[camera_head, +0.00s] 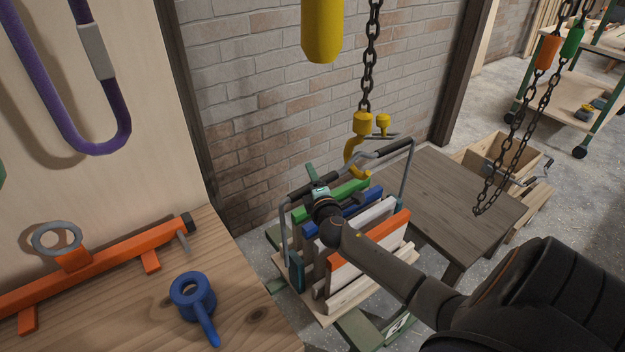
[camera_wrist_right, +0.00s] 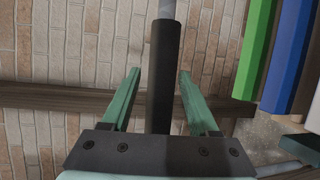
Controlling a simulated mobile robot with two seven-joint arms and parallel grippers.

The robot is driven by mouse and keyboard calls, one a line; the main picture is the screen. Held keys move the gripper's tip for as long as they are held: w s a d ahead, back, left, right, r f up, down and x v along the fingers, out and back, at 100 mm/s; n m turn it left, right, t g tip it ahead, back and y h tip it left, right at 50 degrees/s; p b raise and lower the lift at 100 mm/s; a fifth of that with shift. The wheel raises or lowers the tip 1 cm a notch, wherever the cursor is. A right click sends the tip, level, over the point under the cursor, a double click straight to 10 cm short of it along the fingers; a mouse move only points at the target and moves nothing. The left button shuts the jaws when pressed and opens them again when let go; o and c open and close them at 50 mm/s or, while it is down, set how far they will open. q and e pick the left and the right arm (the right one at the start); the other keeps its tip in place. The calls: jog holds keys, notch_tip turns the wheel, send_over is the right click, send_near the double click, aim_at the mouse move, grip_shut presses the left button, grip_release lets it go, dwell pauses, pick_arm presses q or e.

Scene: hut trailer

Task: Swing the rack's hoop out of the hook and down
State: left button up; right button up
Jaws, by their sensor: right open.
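The rack (camera_head: 335,305) is a wooden base holding upright green, blue, white and orange boards. Its grey hoop (camera_head: 284,215) stands raised over the boards, with black grip sleeves along its top bar. The yellow hook (camera_head: 354,160) hangs from a chain, and the hoop's bar passes at its bowl; the exact contact is too small to tell. My right gripper (camera_head: 314,180) is at the left black sleeve. In the right wrist view its green fingers (camera_wrist_right: 160,90) are open, one on each side of the black sleeve (camera_wrist_right: 163,70), with gaps. My left gripper is out of view.
A workbench (camera_head: 255,325) at left holds an orange bar stand (camera_head: 110,265) and a blue ring-ended tool (camera_head: 193,300). A dark wooden table (camera_head: 455,195) stands right of the rack. A yellow block (camera_head: 322,30) and another chain (camera_head: 505,150) hang nearby. A brick wall is behind.

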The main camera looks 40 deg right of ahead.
grip_shut()
dwell(0.4)
dwell(1.0)
